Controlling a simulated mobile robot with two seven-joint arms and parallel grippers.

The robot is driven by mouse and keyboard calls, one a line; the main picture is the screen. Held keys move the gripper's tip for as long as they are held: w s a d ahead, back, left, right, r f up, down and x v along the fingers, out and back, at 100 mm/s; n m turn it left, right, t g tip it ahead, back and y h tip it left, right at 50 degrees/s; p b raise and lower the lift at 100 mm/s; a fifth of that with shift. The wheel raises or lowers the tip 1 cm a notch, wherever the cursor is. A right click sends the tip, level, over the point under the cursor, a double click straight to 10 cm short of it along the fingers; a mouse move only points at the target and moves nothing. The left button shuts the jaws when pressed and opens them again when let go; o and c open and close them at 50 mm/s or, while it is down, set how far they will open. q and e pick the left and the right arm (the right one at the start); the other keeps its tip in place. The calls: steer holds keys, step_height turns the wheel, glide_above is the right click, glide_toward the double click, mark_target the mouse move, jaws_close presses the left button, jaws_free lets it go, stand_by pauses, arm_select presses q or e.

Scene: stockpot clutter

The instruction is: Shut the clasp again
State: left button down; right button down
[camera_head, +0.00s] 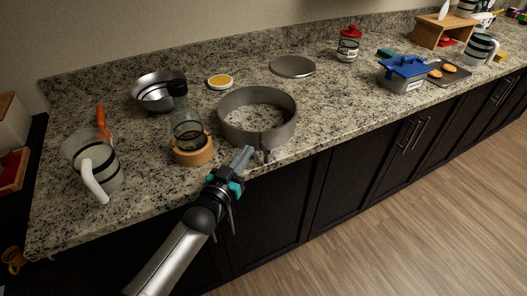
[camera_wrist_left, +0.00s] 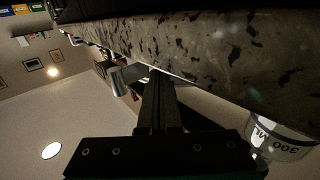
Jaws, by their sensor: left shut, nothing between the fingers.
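A grey round metal ring (camera_head: 232,131), like a springform pan wall without a visible base, stands on the counter near its front edge. Its clasp (camera_head: 266,154) is a small dark piece at the front of the ring; it is too small to tell how its lever lies. My left gripper (camera_head: 246,153) is shut and empty, its fingertips just left of the clasp at the counter edge. I cannot tell whether they touch the ring. In the left wrist view the shut fingers (camera_wrist_left: 157,95) point toward a grey metal piece (camera_wrist_left: 126,78), probably part of the ring. My right gripper is not in view.
Left of the ring are a glass jar on a wooden stand (camera_head: 195,153), a metal bowl (camera_head: 150,92) and a striped jug (camera_head: 78,150). A round metal plate (camera_head: 292,66) lies behind. A blue-lidded box (camera_head: 403,70) stands right; the counter between is clear.

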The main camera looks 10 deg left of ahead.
mark_target(265, 153)
arm_select(q)
steer(key=shift+d, duration=0.1)
steer(key=shift+s+d, duration=0.35)
steer(key=shift+d, duration=0.1)
steer(key=shift+d+p, duration=0.1)
steer(key=shift+p, duration=0.2)
steer(key=shift+s+d, duration=0.15)
steer(key=shift+d, duration=0.2)
steer(key=shift+s+d, duration=0.1)
steer(key=shift+d, duration=0.1)
steer(key=shift+d, duration=0.1)
